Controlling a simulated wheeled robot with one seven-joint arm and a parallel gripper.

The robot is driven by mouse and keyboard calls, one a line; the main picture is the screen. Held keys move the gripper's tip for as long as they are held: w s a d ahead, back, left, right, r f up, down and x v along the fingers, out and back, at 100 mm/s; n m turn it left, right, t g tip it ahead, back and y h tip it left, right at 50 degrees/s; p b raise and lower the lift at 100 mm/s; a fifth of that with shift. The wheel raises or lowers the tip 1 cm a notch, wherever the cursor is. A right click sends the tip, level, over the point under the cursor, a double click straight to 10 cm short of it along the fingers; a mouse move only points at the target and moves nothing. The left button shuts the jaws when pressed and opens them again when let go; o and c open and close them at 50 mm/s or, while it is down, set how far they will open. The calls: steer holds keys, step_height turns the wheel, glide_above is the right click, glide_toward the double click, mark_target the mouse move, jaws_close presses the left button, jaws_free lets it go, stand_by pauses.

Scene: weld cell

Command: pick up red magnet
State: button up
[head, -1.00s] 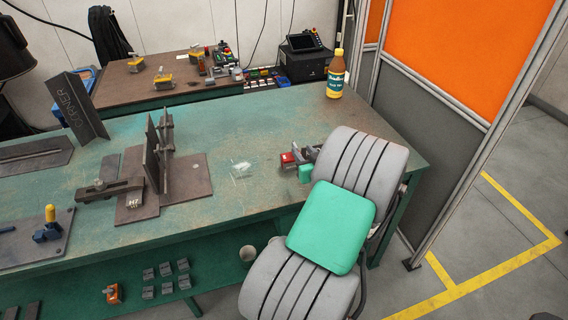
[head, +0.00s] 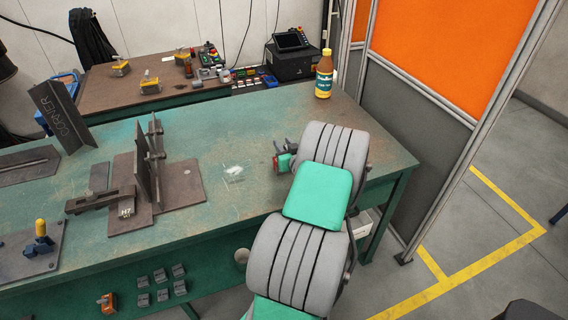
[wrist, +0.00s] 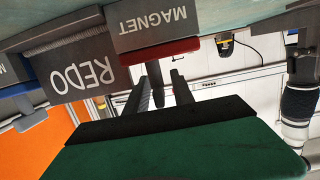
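The red magnet (head: 275,163) is on the green table near its right end, mostly hidden behind my gripper in the head view. In the wrist view, which is upside down, the red magnet (wrist: 160,51) shows as a red-edged block with a grey face lettered MAGNET. My gripper (wrist: 160,88) has its two dark fingers apart, pointing towards the magnet. A dark narrow piece shows between the fingers; I cannot tell whether they touch it. In the head view my gripper (head: 284,150) is low over the table, right at the magnet.
A bottle (head: 324,75) stands at the table's back right corner. A steel fixture (head: 150,180) stands to the left. The tabletop between fixture and magnet is clear.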

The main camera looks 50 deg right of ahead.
jaws_close()
stand_by(1.1)
steer(key=shift+r, duration=0.25)
